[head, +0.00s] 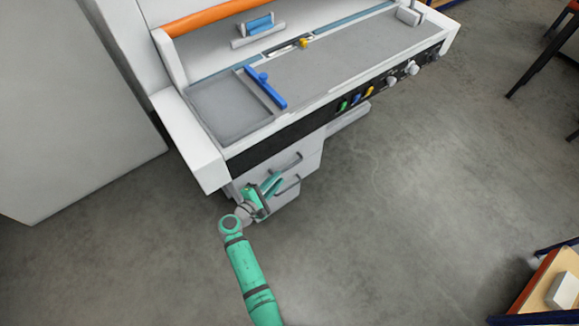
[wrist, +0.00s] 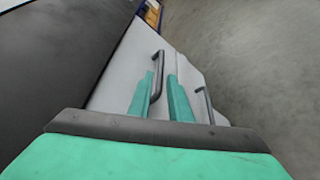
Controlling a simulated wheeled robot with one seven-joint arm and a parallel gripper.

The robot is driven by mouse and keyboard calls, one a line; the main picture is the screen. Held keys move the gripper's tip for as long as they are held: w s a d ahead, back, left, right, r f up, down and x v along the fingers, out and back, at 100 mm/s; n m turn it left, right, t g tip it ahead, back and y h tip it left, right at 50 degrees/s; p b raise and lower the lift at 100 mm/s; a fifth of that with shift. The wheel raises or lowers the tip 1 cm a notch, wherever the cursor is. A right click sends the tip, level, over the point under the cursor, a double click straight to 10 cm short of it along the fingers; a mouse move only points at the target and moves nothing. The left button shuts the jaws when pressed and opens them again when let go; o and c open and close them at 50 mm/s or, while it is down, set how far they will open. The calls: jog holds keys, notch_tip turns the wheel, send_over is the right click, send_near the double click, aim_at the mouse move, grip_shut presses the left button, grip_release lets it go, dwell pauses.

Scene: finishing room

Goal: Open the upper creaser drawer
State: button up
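The creaser (head: 330,75) is a white machine with a grey bed and a drawer unit below its front. The upper drawer (wrist: 128,62) looks closed, with a dark bar handle (wrist: 159,66); this upper handle also shows in the head view (head: 289,162). The lower drawer's handle (wrist: 205,104) lies to the right in the wrist view. My green gripper (head: 273,181) is in front of the drawers. In the wrist view its fingers (wrist: 161,76) are apart, one on each side of the upper handle. I cannot tell whether they touch it.
The creaser's dark front panel (head: 290,137) with knobs and coloured levers overhangs the drawers. A large light grey cabinet (head: 70,100) stands at the left. The concrete floor (head: 420,190) in front and to the right is clear.

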aim_at(290, 166)
jog(key=x, duration=0.9)
jog(key=shift+f, duration=0.1)
grip_shut()
